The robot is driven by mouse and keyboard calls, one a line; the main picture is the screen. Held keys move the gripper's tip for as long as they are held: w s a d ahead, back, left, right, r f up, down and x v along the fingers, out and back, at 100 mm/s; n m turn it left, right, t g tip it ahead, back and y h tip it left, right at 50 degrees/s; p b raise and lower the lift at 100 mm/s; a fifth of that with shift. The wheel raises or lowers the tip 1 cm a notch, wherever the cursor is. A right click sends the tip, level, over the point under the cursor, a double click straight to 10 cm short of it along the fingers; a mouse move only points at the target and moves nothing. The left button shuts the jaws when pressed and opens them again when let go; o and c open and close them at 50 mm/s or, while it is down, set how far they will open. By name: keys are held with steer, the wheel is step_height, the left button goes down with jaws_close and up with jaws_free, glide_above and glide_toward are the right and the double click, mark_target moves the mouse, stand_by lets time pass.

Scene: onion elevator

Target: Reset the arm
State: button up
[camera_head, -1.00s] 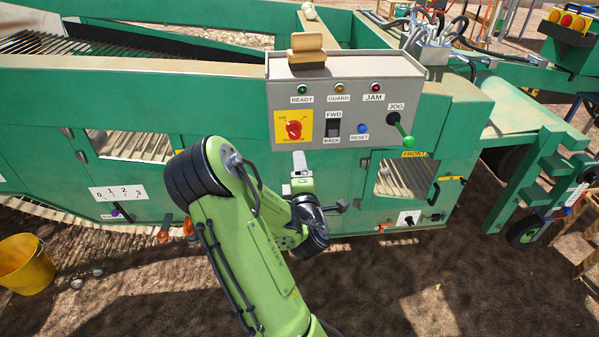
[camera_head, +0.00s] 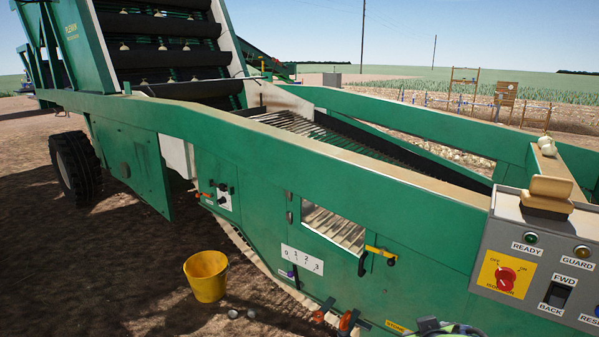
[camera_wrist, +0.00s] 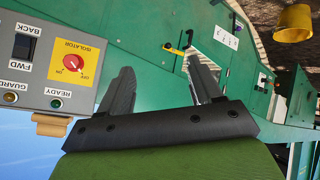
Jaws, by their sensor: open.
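My gripper (camera_wrist: 160,78) shows in the wrist view with its two dark fingers spread apart and nothing between them. The wrist picture is upside down. Past the fingers is the green side of the machine (camera_wrist: 145,35), and the grey control panel (camera_wrist: 40,75) is at the left. The control panel (camera_head: 488,270) stands at the right edge with a red isolator knob (camera_head: 505,279) on a yellow plate.
The green elevator (camera_head: 410,225) runs across the head view, with a slatted conveyor (camera_head: 310,128). A black wheel (camera_head: 75,165) is at the left. Bare ground (camera_head: 100,270) lies in front.

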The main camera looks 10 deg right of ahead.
steer(key=s+a+r+n+g+y, duration=0.1)
steer(key=s+a+r+g+y, duration=0.15)
steer(key=s+a, duration=0.65)
steer(key=s+a+r+g+y, duration=0.1)
steer(key=s+a+r+y, duration=0.2)
steer(key=s+a, duration=0.55)
step_height(320, 180, up, 17)
steer(key=w+a+p, duration=0.1)
steer(key=w+p, duration=0.1)
steer(key=p, duration=1.5)
steer(key=shift+a+p, duration=0.2)
steer(key=shift+p, duration=0.1)
steer(key=shift+c, duration=0.3)
